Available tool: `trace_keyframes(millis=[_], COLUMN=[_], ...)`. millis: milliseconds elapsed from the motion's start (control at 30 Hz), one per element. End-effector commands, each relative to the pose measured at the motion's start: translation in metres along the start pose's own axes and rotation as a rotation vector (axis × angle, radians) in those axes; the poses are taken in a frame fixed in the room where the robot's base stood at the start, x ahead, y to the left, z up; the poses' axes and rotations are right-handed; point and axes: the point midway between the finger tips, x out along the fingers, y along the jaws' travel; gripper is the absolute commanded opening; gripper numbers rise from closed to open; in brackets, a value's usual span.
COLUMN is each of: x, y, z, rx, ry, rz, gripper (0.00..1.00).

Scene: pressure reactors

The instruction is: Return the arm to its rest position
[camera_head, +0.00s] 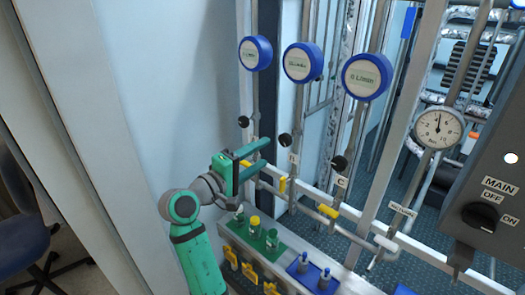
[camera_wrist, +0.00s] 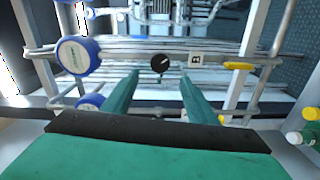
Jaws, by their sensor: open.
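My gripper (camera_head: 256,158) is green and stands in front of the pipe rack in the head view, with my green arm rising from the bottom. Its two fingers are apart and nothing is between them. In the wrist view the fingers of my gripper (camera_wrist: 157,90) point toward a black knob (camera_wrist: 160,63) beside a label "B". The knob lies beyond the fingertips, and I see no contact.
Blue-rimmed flow meters (camera_head: 303,63) hang on vertical pipes. Yellow valve handles (camera_head: 328,211) sit on the lower pipes. A pressure gauge (camera_head: 438,128) and control box (camera_head: 490,190) are at right.

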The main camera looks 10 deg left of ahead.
Motion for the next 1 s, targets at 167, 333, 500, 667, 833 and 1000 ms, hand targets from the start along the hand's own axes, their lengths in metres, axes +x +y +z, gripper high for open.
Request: trace_keyframes(millis=[167, 333, 500, 667, 833, 1000], x=[0.002, -0.002, -0.015, -0.037, -0.067, -0.103], y=[-0.032, -0.100, -0.169, -0.226, -0.278, -0.318], z=[0.006, 0.020, 0.042, 0.067, 0.100, 0.136], rx=[-0.001, 0.023, 0.073, 0.139, 0.225, 0.329], ry=[0.033, 0.122, 0.212, 0.285, 0.346, 0.390], rz=[-0.020, -0.072, -0.137, -0.207, -0.286, -0.365], gripper=[0.53, 0.53, 0.53, 0.53, 0.53, 0.53])
